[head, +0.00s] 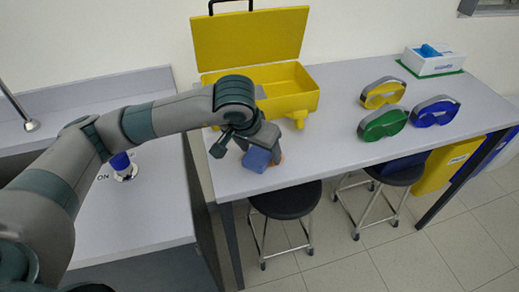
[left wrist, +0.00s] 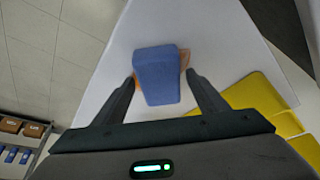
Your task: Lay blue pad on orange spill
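The blue pad (head: 256,159) is a block near the front edge of the grey table, below my left gripper (head: 245,150) in the head view. The left wrist view shows the pad (left wrist: 157,75) between the two fingers of my left gripper (left wrist: 161,76), with narrow gaps beside it. The fingers look apart and not closed on it. The orange spill (left wrist: 185,60) shows at both sides of the pad, mostly hidden beneath it. A bit of the spill (head: 281,158) also shows right of the pad in the head view. My right gripper is not in view.
An open yellow case (head: 290,90) stands behind the gripper. Yellow, green and blue goggle-like items (head: 383,124) and a white box (head: 432,62) are to the right. Black stools (head: 286,201) stand in front of the table. The table's middle is clear.

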